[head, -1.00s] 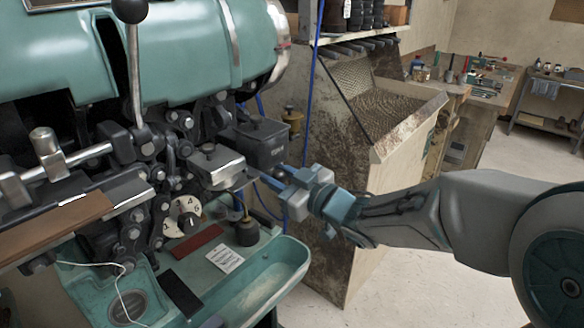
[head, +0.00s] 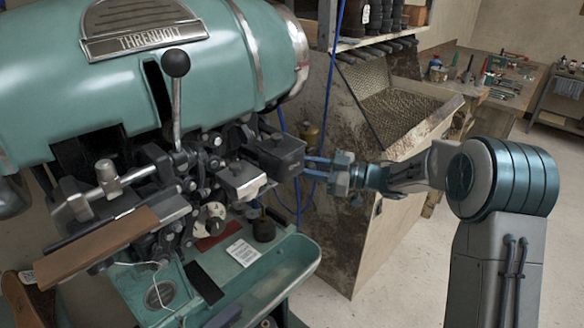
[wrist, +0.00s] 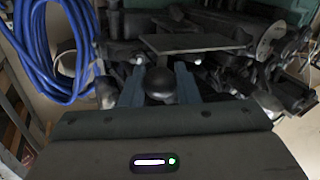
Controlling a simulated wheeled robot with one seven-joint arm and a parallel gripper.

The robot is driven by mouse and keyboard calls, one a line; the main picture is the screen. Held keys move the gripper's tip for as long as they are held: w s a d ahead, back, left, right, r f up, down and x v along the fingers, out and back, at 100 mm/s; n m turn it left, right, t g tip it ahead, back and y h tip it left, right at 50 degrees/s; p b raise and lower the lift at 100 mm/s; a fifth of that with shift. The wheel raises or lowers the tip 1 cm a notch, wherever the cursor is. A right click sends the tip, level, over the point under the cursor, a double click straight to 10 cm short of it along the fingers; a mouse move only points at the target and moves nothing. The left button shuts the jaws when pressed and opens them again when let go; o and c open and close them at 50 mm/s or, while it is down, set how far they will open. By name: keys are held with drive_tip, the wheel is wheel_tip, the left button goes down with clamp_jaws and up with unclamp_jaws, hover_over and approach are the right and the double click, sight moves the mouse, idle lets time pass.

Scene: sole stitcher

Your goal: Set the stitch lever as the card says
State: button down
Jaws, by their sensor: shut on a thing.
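My gripper (head: 306,168) is at the right side of the green machine, beside a dark grey box (head: 278,155). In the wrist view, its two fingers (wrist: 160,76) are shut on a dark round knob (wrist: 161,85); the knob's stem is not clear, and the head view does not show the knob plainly. A white numbered dial (head: 211,217) is on the machine's front, partly hidden. A small white card (head: 241,252) lies on the green base; its print is too small to read. A separate upright lever (head: 177,105) with a black ball stands at the machine's front.
A speckled bin (head: 345,215) stands close behind my gripper. A brown bar (head: 95,248) juts out at the machine's left. Blue hose (wrist: 50,50) hangs at the left of the wrist view. The floor (head: 400,280) at the right is clear.

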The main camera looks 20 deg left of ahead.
drive_tip(key=shift+w+r, duration=0.1)
drive_tip(key=shift+w, duration=0.05)
idle(0.3)
drive_tip(key=c, duration=1.1)
unclamp_jaws()
drive_tip(key=shift+w, duration=0.1)
drive_tip(key=d+b, duration=0.1)
drive_tip(key=d, duration=1.2)
drive_tip(key=shift+d+b, duration=0.4)
